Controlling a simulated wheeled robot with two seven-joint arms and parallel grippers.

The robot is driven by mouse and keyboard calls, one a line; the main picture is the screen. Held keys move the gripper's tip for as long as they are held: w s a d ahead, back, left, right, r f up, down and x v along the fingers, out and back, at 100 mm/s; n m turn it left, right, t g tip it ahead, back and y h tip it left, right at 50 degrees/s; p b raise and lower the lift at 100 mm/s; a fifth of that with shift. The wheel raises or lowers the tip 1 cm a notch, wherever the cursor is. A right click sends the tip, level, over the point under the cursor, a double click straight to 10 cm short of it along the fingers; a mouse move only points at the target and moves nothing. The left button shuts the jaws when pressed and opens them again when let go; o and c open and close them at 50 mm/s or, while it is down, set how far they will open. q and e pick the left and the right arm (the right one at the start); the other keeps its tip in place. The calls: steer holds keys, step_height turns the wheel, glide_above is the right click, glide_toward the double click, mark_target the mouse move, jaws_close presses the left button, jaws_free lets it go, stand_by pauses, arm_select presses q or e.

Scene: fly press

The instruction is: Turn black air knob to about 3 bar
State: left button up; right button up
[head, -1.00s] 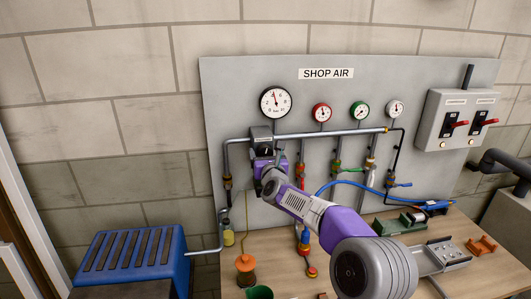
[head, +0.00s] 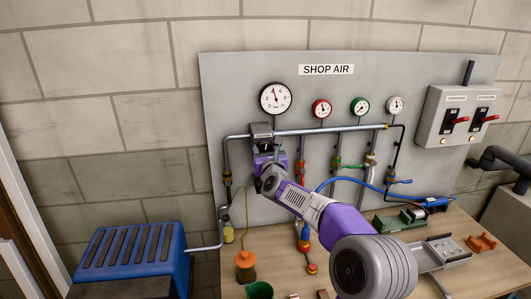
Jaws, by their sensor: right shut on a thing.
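A large white round gauge (head: 275,98) hangs at the upper left of the grey panel. Its dark needle points nearly straight up, a little left; the exact value is too small to read. Below it a grey regulator block (head: 262,130) sits on the pipe. My right gripper (head: 266,149) reaches up to the underside of this block and is shut on the black air knob there. My purple and grey wrist hides most or all of the knob. My left gripper is out of view.
A blue hose (head: 345,180) crosses the panel. An orange-brown bottle (head: 245,262) and a green cup (head: 259,290) stand on the bench below my arm.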

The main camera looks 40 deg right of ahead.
steer(key=shift+n+b, duration=0.7)
steer(key=shift+n, duration=0.4)
steer(key=shift+n+b, duration=0.35)
steer(key=shift+n, duration=0.45)
steer(key=shift+w+a+n+b, duration=0.1)
steer(key=shift+n+b, duration=0.3)
steer(key=shift+n, duration=1.6)
steer(key=o, duration=1.1)
steer(key=shift+c, duration=0.2)
steer(key=b+v, duration=0.1)
steer(key=v, duration=0.6)
steer(key=shift+s, duration=0.3)
steer(key=shift+a, duration=0.15)
